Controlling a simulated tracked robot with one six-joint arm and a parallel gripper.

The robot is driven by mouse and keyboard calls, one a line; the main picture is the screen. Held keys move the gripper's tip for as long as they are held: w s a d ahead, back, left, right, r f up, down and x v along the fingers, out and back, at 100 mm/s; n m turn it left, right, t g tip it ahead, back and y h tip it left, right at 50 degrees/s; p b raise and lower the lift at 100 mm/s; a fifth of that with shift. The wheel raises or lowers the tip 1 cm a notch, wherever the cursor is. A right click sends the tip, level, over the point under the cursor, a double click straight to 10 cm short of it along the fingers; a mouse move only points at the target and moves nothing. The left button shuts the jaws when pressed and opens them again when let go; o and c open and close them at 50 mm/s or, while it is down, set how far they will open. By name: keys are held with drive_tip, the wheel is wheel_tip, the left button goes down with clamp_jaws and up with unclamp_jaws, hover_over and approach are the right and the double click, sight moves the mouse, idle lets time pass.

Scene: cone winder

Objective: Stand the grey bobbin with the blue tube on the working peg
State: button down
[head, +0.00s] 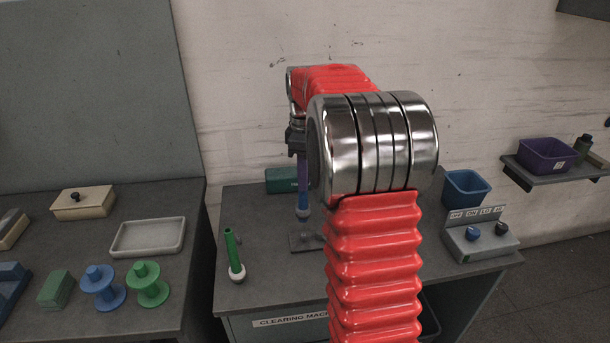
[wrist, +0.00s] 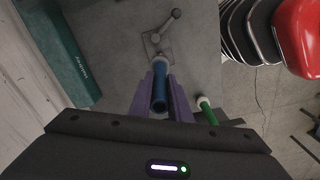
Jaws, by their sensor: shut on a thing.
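My gripper (head: 301,175) points down over the middle table in the head view. Its purple fingers are shut on the blue tube (wrist: 159,95) of the grey bobbin. The bobbin's pale grey end (head: 303,213) hangs below the fingers, roughly upright. A grey base plate (head: 305,241) lies under it on the table. The wrist view shows the plate (wrist: 151,43) just past the bobbin's end, with a crank-like lever (wrist: 167,27). I cannot clearly make out the working peg, nor tell whether the bobbin touches it. My arm hides part of this area in the head view.
A dark green box (head: 281,180) is behind. A switch box (head: 480,240) and blue bin (head: 465,187) are right. The left table holds blue (head: 103,288) and green (head: 148,284) spools and a tray (head: 148,237).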

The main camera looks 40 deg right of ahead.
sight(305, 212)
drive_tip(key=shift+s+f, duration=0.1)
drive_tip(key=shift+f, duration=1.75)
drive_tip(key=shift+f, duration=1.4)
drive_tip(key=shift+f, duration=1.1)
idle(0.5)
drive_tip(key=c, duration=1.6)
unclamp_jaws()
drive_tip(key=shift+o, duration=0.2)
drive_tip(key=shift+r, duration=0.15)
